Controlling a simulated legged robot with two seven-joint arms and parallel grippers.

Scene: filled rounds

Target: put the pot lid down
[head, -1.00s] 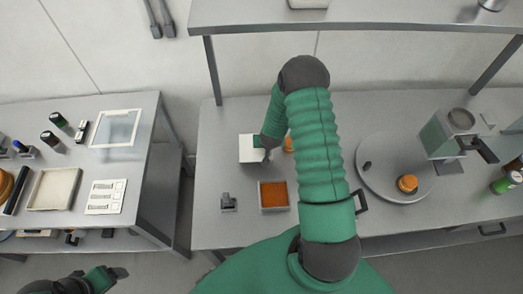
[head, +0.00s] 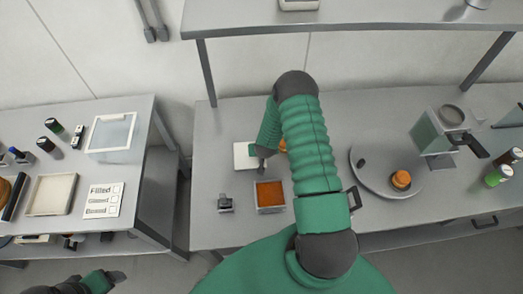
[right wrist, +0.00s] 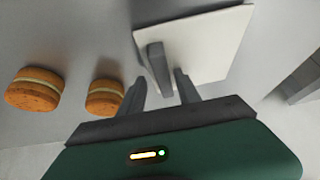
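The pot lid, a flat white square plate (head: 243,157) with a grey upright handle (right wrist: 159,68), is at the worktop left of the middle, behind the small pot. In the right wrist view its plate (right wrist: 215,45) shows beyond my fingers. My right gripper (head: 261,167) is at the lid's right side. In the right wrist view its fingers (right wrist: 161,86) stand apart, one on each side of the handle, with gaps showing. The square pot (head: 270,195) stands uncovered, full of orange filling. My left gripper (head: 117,276) is at the bottom left, away from everything; its fingers are unclear.
Two filled orange rounds (right wrist: 34,90) (right wrist: 105,97) lie beside the lid. A small grey item (head: 225,203) stands left of the pot. A round tray (head: 376,185) with another round (head: 401,179) is to the right. A shelf (head: 350,25) overhangs the back.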

